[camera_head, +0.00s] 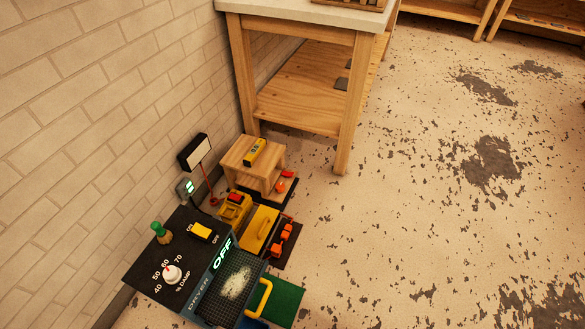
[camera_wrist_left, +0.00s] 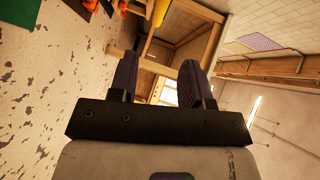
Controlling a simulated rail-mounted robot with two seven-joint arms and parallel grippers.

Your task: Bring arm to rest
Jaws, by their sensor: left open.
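My left gripper (camera_wrist_left: 160,64) shows in the left wrist view with its two dark fingers apart. Nothing is held between the fingers. A wooden frame and a bright patch show behind the gap between them. No arm or gripper of mine is visible in the head view, and my right gripper is in neither view.
In the head view a dark machine (camera_head: 196,247) with a dial and a green "OFF" sign stands by the brick wall. Yellow boxes (camera_head: 260,229) and a small wooden stand (camera_head: 243,156) are beyond it. A wooden table (camera_head: 295,22) stands behind. The floor (camera_head: 430,220) at right is clear.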

